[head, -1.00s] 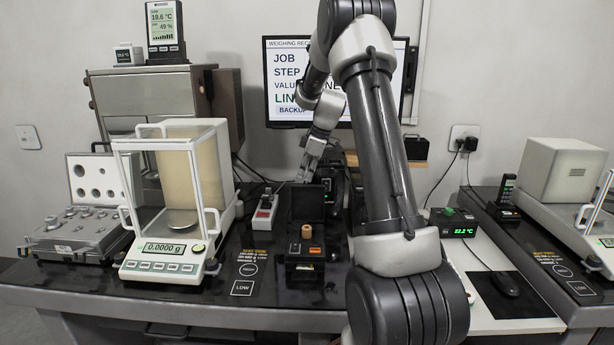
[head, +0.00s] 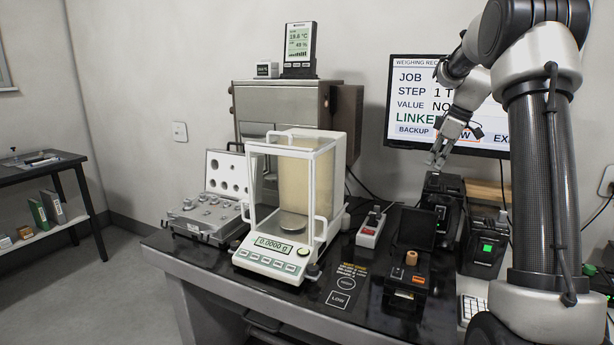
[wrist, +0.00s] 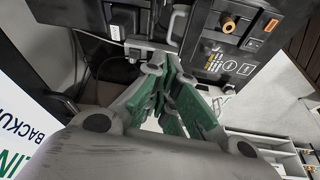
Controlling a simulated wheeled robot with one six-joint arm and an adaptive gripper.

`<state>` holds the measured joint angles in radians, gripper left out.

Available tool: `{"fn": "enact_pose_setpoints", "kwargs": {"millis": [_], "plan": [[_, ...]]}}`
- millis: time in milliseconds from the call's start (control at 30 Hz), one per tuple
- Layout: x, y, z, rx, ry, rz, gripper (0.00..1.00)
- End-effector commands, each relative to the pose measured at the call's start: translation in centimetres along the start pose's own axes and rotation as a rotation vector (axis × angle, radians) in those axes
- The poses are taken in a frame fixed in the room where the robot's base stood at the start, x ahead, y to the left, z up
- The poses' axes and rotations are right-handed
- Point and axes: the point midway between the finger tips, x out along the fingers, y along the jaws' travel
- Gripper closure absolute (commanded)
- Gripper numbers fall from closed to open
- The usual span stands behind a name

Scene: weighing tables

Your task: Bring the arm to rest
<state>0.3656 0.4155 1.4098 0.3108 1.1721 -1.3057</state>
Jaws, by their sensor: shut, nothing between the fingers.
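My arm rises on the right of the head view and bends over at the top. My gripper (head: 438,158) hangs from it in front of the screen (head: 455,105), above the bench. In the wrist view my gripper (wrist: 170,75) shows green pads with the fingers drawn together. Nothing is held between them. The gripper looks apart from the black devices behind it, though the exact gap cannot be told.
A glass-walled balance (head: 275,262) reading 0.0000 g stands on the black bench, with an open weight case (head: 205,225) on its left. A red-switch box (head: 370,230), an orange-and-black device (head: 405,280) and a green-lit unit (head: 487,248) lie rightward. Floor at left is clear.

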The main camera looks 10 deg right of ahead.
Motion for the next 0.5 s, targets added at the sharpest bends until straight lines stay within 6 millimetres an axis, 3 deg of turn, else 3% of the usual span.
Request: {"fn": "enact_pose_setpoints", "kwargs": {"millis": [133,267,367,500], "plan": [[0.1,0.3,0.2,0.154,-0.003,0.014,1.0],[2.6,-1.6,2.7,0.389,-0.063,-0.015,1.0],[2.7,-4.7,4.7,0.568,-0.114,-0.015,1.0],[1.3,-10.3,6.3,0.755,-0.165,0.016,1.0]]}}
